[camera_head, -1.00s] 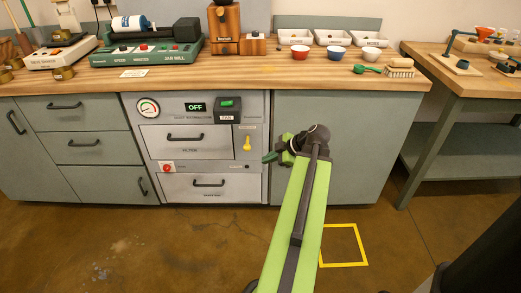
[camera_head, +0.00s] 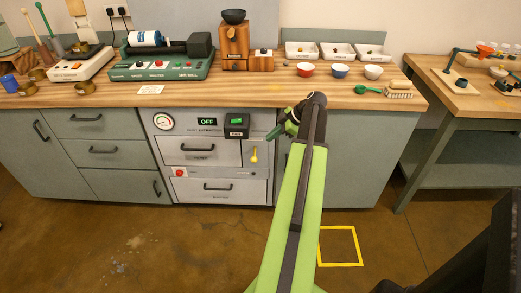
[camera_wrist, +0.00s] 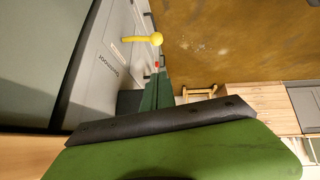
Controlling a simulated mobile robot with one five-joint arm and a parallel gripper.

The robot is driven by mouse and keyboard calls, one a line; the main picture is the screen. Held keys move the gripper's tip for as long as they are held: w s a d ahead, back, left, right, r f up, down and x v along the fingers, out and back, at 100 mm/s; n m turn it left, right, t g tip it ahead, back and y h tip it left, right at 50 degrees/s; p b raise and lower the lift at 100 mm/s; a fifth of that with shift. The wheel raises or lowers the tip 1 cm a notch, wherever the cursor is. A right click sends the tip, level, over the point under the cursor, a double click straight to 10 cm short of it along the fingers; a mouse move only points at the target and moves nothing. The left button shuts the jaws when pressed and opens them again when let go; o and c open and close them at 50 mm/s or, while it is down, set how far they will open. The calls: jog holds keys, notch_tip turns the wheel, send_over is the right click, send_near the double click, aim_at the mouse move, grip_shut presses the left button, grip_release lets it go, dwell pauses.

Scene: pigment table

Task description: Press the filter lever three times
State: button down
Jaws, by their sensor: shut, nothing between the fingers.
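The yellow lever (camera_head: 254,156) is on the right side of the grey dust extractor's front (camera_head: 212,172), beside the filter drawer (camera_head: 197,147). It hangs with its rounded end low. It also shows as a yellow stalk and knob in the wrist view (camera_wrist: 156,39). My gripper (camera_head: 272,132) is shut and empty. Its dark green tip is above and slightly right of the lever in the head view, apart from it. In the wrist view, my green finger fills the lower part and the lever is clear of it.
A black fan switch box (camera_head: 236,126) with a green light juts out left of my gripper. The OFF display (camera_head: 207,121) is beside it. The wooden worktop (camera_head: 190,95) overhangs above, with bowls and a jar mill (camera_head: 160,66). Open floor lies in front.

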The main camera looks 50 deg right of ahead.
jog(key=s+d+f+b+x, duration=0.1)
jog(key=f+b+x, duration=0.1)
jog(key=b+x, duration=0.9)
jog(key=shift+w+f, duration=0.15)
jog(key=shift+f, duration=0.45)
jog(key=shift+d, duration=0.15)
